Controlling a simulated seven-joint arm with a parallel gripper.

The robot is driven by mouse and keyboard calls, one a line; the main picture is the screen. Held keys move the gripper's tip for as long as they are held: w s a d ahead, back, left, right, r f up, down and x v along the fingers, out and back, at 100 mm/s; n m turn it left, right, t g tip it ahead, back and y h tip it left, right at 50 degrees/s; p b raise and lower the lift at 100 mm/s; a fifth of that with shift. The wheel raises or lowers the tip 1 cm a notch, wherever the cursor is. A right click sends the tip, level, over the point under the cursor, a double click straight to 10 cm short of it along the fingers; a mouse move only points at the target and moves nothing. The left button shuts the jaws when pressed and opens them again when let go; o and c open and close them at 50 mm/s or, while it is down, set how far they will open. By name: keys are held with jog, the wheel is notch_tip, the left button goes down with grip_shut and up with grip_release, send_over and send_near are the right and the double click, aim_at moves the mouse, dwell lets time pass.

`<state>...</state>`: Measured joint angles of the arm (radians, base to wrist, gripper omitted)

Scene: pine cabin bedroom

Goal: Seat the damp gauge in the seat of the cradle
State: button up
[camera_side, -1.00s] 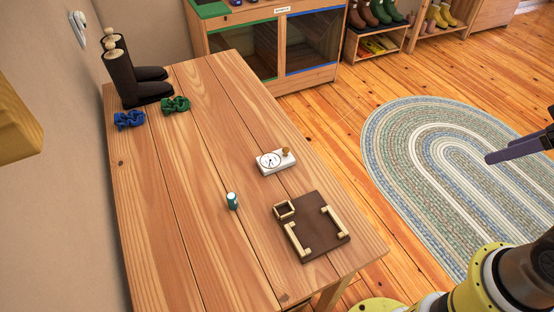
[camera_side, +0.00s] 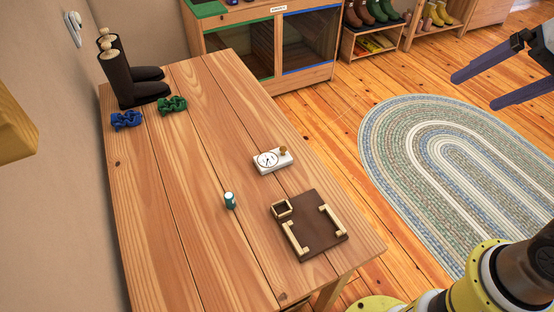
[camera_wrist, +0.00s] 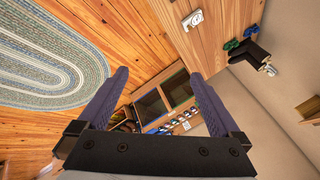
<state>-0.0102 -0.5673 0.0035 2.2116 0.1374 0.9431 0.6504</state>
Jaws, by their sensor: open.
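The damp gauge (camera_side: 272,161) is a white block with a round dial and a brown knob. It lies on the wooden table near its right edge, and it also shows at the top of the wrist view (camera_wrist: 193,20). The cradle (camera_side: 309,226) is a dark brown board with pale wooden corner pieces and a small square pale frame at one corner. It lies just in front of the gauge, apart from it, with its seat empty. My gripper (camera_side: 505,75) is open and empty, off to the right above the floor. Its two purple fingers (camera_wrist: 161,100) stand wide apart in the wrist view.
A small teal-and-white cylinder (camera_side: 230,201) stands left of the cradle. Blue (camera_side: 126,120) and green (camera_side: 172,105) scrunched items and dark boots (camera_side: 128,80) sit at the table's far left. The wall runs along the left side. The table's middle is mostly clear.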

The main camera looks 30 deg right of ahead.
jog(key=w+a+r+m+g+y, duration=0.1)
jog(key=w+a+m, duration=0.15)
jog(key=w, duration=0.45)
jog(key=w+a+r+m+y, duration=0.1)
jog(key=w+m, duration=0.2)
jog(key=w, duration=0.3)
jog(key=w+a+f+m+g, duration=0.1)
jog(key=w+a+f+m, duration=0.15)
jog(key=w, duration=0.35)
jog(key=w+a+f+m+g, duration=0.1)
jog(key=w+a+f, duration=0.25)
jog(key=w, duration=0.25)
jog(key=m+g+y, duration=0.1)
jog(key=g, duration=0.2)
send_over(273, 158)
jog(key=d, duration=0.4)
jog(key=f, duration=2.8)
jog(key=shift+s+a+f, duration=0.15)
jog(key=shift+s+f, duration=0.05)
jog(key=shift+w+a+x, duration=0.1)
jog(key=shift+a+x, duration=0.05)
jog(key=shift+x, duration=1.45)
jog(key=shift+w+a+x, duration=0.15)
jog(key=shift+x, duration=1.45)
jog(key=shift+r, duration=0.15)
jog(key=shift+c, duration=0.2)
